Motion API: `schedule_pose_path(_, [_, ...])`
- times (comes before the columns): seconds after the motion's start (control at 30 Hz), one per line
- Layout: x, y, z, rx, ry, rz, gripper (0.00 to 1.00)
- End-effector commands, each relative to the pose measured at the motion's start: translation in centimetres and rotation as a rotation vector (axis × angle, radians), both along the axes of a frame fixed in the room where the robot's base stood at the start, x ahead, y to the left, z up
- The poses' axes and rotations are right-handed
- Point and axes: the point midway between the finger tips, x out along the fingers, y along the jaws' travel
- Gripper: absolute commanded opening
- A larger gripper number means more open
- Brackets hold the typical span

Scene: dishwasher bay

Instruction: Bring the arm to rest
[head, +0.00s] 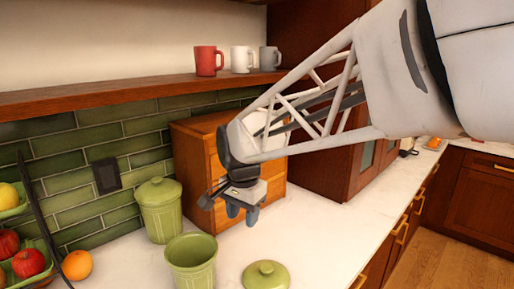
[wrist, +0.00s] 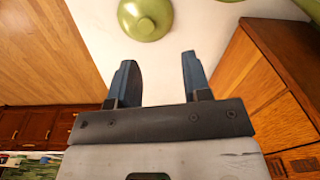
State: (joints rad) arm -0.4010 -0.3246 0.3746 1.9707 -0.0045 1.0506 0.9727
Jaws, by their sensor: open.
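My gripper (head: 241,212) hangs at the end of my arm above the white counter, in front of a wooden box. In the wrist view its two fingers (wrist: 159,75) are apart, with nothing between them but the counter below. My arm reaches in from the upper right of the head view.
A lidded green canister (head: 159,208), an open green canister (head: 192,262) and a loose green lid (head: 266,275) are on the counter (head: 327,225). The wooden box (head: 200,155) stands behind my gripper. Mugs (head: 207,61) stand on a shelf (head: 130,95) above. Fruit (head: 28,263) is at left.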

Motion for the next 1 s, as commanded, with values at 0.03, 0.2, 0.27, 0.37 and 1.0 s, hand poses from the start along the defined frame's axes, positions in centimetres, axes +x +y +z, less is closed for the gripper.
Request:
schedule_pose_path(0.03, [-1.0, -2.0, 0.3, 0.0, -0.011, 0.022, 0.44])
schedule_pose_path(0.2, [-4.4, -7.3, 0.6, -0.006, -0.045, 0.123, 0.44])
schedule_pose_path(0.27, [-5.7, -9.0, 0.6, -0.011, -0.056, 0.158, 0.44])
schedule_pose_path(0.37, [-8.0, -11.7, 0.4, -0.021, -0.076, 0.217, 0.44])
schedule_pose_path(1.0, [-21.0, -21.7, -3.3, -0.111, -0.164, 0.527, 0.44])
